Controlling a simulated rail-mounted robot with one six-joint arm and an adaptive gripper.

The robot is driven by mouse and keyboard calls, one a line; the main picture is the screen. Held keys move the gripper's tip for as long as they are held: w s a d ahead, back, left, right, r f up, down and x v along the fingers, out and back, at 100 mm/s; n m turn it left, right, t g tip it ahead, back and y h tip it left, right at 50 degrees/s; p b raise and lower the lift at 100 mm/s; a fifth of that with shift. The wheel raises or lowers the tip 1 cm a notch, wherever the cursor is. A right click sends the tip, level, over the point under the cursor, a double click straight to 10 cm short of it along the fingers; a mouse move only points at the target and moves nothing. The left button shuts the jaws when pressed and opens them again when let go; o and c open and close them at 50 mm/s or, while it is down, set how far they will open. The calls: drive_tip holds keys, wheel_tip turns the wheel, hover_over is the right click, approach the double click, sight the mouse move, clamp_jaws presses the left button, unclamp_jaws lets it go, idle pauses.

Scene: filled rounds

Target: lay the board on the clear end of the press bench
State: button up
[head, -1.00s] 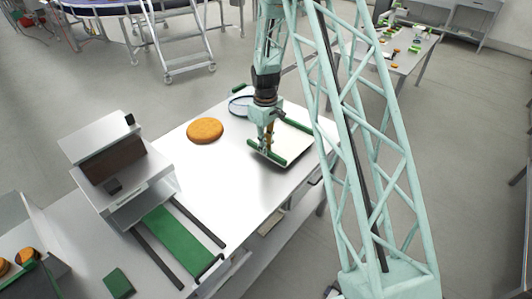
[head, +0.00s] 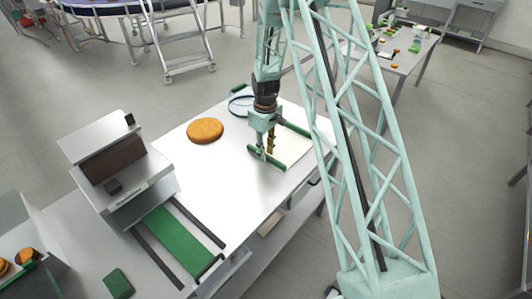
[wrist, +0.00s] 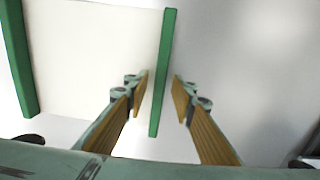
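The board (head: 292,148) is white with green strips along two opposite edges. It lies at the right end of the white press bench (head: 215,170), as seen in the head view. In the wrist view the board (wrist: 95,60) fills the upper left. My gripper (head: 270,153) is over the board's near green strip. In the wrist view my gripper (wrist: 160,92) is open, with one wooden-faced finger on each side of the green strip (wrist: 162,75). Gaps show between the strip and both fingers. My arm's lattice hides part of the board's right side.
An orange round (head: 205,130) and a dark-rimmed ring (head: 241,105) sit on the bench left of and behind the board. The grey press (head: 120,165) stands at the left, with a green strip (head: 178,240) before it. The bench middle is clear.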

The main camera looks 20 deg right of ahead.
drive_tip(key=shift+r, duration=0.1)
wheel_tip(320, 180, up, 12)
idle(1.0)
idle(0.5)
drive_tip(key=s+a+r+m+t, duration=0.1)
drive_tip(key=s+a+r, duration=0.2)
drive_tip(key=s+r, duration=0.55)
drive_tip(key=s+a+r+m, duration=0.15)
drive_tip(key=s+r, duration=0.35)
drive_tip(key=r, duration=0.6)
drive_tip(key=s+a+r+t, duration=0.1)
drive_tip(key=s+a+r, duration=0.4)
drive_tip(key=r, duration=0.5)
drive_tip(key=s+a+r+m, duration=0.1)
drive_tip(key=s+r, duration=0.1)
drive_tip(key=s, duration=0.9)
drive_tip(key=s+a+r+m+t, duration=0.1)
drive_tip(key=s+r, duration=0.2)
drive_tip(key=s, duration=0.8)
drive_tip(key=s+a+r+m, duration=0.1)
drive_tip(key=s+r, duration=0.2)
drive_tip(key=s, duration=0.7)
drive_tip(key=shift+s+a+t, duration=0.3)
drive_tip(key=shift+s+t, duration=0.1)
